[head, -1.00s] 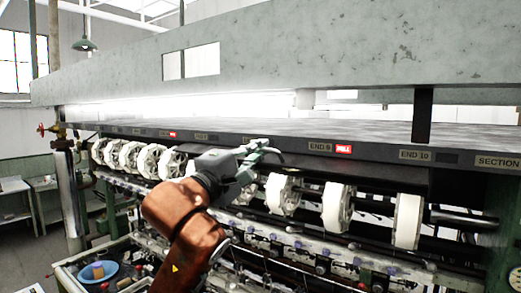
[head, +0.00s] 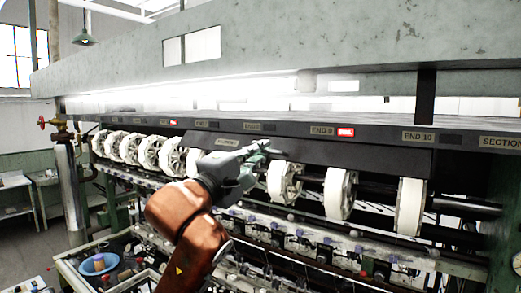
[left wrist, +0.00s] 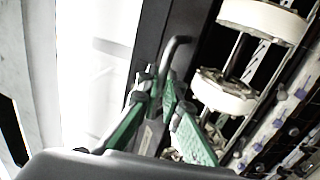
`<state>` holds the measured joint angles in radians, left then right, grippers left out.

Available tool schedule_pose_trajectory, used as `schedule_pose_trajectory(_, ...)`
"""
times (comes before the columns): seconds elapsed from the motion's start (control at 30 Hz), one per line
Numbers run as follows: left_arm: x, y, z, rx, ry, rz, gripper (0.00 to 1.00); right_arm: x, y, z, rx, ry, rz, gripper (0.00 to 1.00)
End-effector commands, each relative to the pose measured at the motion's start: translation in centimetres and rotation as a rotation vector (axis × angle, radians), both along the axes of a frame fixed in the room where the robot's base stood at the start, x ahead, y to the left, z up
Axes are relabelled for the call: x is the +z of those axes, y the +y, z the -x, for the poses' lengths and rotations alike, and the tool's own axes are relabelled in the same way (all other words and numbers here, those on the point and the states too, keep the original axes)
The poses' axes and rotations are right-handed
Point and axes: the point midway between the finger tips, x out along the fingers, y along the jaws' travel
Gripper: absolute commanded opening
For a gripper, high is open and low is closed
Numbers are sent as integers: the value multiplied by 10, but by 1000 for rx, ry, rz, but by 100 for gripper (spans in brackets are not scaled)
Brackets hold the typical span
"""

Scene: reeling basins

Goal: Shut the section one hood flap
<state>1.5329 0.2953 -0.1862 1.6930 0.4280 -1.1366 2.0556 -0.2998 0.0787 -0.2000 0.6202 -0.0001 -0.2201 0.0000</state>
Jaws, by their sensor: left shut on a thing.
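The section one hood flap (head: 370,157) is a long dark panel below the end-label rail, above the white reels. It slopes outward, and a small plate near its left part is too blurred to read. My left gripper (head: 268,150) is at the flap's left half, in front of its face. In the left wrist view, the green-padded fingers (left wrist: 158,103) are closed around a dark bar-like handle (left wrist: 177,48) on the flap. The fingers and arm hide part of the flap and the grip itself in the head view. My right gripper is not in view.
Several white reels (head: 338,194) hang in a row close below the flap. The label rail (head: 375,134) runs above it, under a pale overhead beam (head: 300,50). A machine bed with fittings lies below. A blue basin (head: 98,264) stands at lower left.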

Motion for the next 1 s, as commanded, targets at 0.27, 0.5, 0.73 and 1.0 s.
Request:
schedule_pose_trajectory(0.27,-15,-4,-5,0,2,0,0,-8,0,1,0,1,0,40)
schedule_pose_trajectory(0.5,-22,-7,-10,-1,3,0,0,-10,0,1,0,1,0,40)
schedule_pose_trajectory(0.73,-32,-12,-17,0,4,-1,0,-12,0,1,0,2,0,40)
schedule_pose_trajectory(1.0,-36,-16,-22,0,3,-1,0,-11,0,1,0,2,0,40)
